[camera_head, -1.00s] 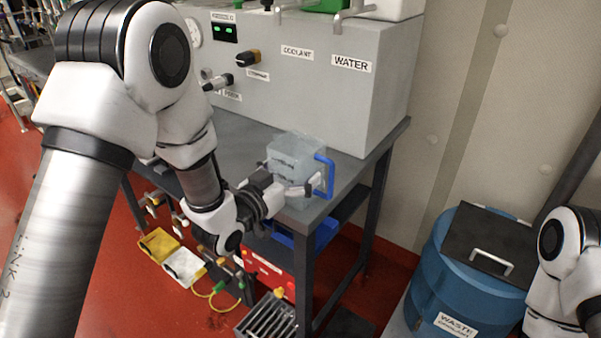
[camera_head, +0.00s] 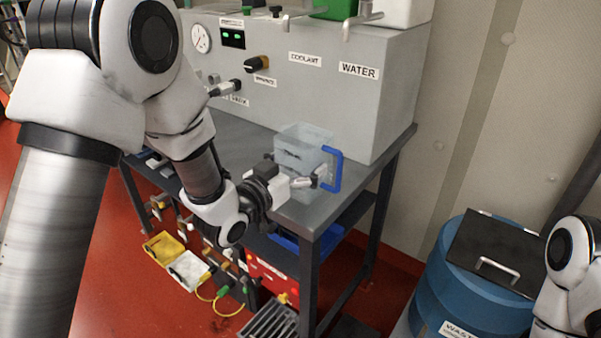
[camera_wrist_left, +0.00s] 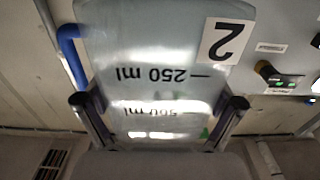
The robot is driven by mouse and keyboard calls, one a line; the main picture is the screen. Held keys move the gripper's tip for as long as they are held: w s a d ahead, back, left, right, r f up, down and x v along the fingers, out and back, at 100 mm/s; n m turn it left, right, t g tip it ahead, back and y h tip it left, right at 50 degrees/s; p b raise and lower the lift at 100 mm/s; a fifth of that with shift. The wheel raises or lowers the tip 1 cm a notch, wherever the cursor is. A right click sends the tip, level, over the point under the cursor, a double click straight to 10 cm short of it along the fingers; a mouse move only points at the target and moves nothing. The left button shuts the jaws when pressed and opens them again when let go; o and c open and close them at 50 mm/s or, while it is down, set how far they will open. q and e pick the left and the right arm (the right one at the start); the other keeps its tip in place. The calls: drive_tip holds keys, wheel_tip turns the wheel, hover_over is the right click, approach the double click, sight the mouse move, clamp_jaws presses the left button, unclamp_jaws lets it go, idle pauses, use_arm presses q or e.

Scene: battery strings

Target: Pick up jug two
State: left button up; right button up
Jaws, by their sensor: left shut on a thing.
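Jug two (camera_head: 303,146) is a clear, pale jug with a blue handle (camera_head: 335,170) on its right. It is at the front right corner of the grey table, looks upright, and shows no clear gap to the tabletop. My left gripper (camera_head: 297,173) is shut on the jug, with a finger at either side of its body. In the left wrist view the jug (camera_wrist_left: 150,50) fills the middle, its "2" label and 250 ml and 500 ml marks upside down, between the fingertips (camera_wrist_left: 159,103). My right gripper is out of view; only part of my right arm shows.
A grey machine (camera_head: 300,90) labelled COOLANT and WATER stands behind the jug, with taps above. A blue waste drum (camera_head: 455,270) with a dark lid (camera_head: 495,250) is at the lower right. Yellow (camera_head: 163,248) and white (camera_head: 188,268) boxes are on the left below the table.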

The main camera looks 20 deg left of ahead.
use_arm(q)
drive_tip(key=s+a+r+p, duration=0.1)
drive_tip(key=s+a+p, duration=0.9)
drive_tip(key=s+p, duration=0.1)
drive_tip(key=shift+s+r, duration=0.3)
drive_tip(key=shift+s, duration=0.55)
